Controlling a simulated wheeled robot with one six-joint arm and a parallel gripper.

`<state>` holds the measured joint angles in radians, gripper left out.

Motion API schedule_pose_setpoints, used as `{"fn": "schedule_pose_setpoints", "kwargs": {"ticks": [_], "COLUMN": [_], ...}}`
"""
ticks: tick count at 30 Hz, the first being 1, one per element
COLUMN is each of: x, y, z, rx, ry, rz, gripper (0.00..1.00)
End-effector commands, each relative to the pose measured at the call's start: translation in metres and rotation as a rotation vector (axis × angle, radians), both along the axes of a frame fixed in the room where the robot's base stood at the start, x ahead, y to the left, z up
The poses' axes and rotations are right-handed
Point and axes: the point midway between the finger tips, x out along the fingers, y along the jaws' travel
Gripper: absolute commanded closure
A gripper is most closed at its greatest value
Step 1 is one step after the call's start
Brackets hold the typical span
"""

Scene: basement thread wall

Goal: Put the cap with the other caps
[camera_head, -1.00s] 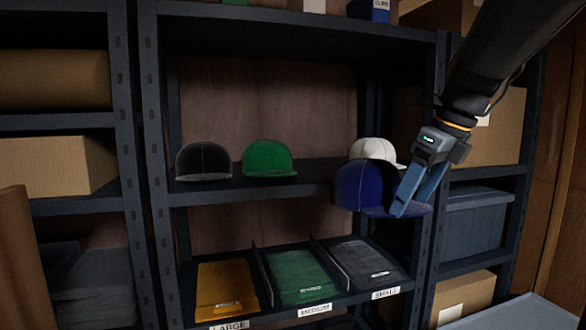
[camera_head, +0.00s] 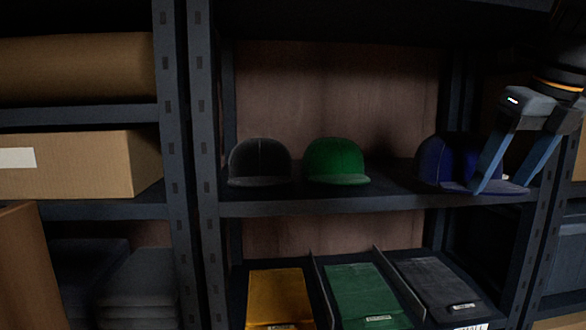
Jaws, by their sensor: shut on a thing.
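My gripper (camera_head: 508,188) is shut on the blue cap (camera_head: 437,163) at the right of the middle shelf. The cap's brim lies between the fingers and its crown points left. It is at shelf height; I cannot tell whether it touches the shelf. A black cap (camera_head: 260,162) and a green cap (camera_head: 336,161) sit side by side on the same shelf, to the left. The white cap is mostly hidden behind the gripper and the blue cap; a pale patch (camera_head: 509,164) shows between the fingers.
The middle shelf (camera_head: 395,204) has a bare stretch between the green and blue caps. Below it lie folded yellow (camera_head: 278,296), green (camera_head: 364,290) and dark (camera_head: 436,279) cloths, with thin dividers between. A rack post (camera_head: 205,160) stands left, beside a cardboard box (camera_head: 85,163).

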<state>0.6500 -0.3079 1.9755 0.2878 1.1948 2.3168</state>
Motion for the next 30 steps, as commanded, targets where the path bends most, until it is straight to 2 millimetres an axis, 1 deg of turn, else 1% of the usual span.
{"fn": "schedule_pose_setpoints", "kwargs": {"ticks": [4, 18, 20, 26, 30], "x": [0.003, 0.029, 0.042, 0.084, 0.117], "y": [0.000, 0.003, 0.005, 0.010, 0.013], "z": [-0.001, -0.004, 0.001, 0.002, 0.002], "rx": [-0.001, 0.000, 0.002, 0.001, 0.000], "ry": [-0.001, -0.002, 0.001, 0.002, 0.002], "rz": [0.002, 0.004, 0.006, 0.005, 0.004], "gripper": [0.54, 0.54, 0.54, 0.54, 0.54]}}
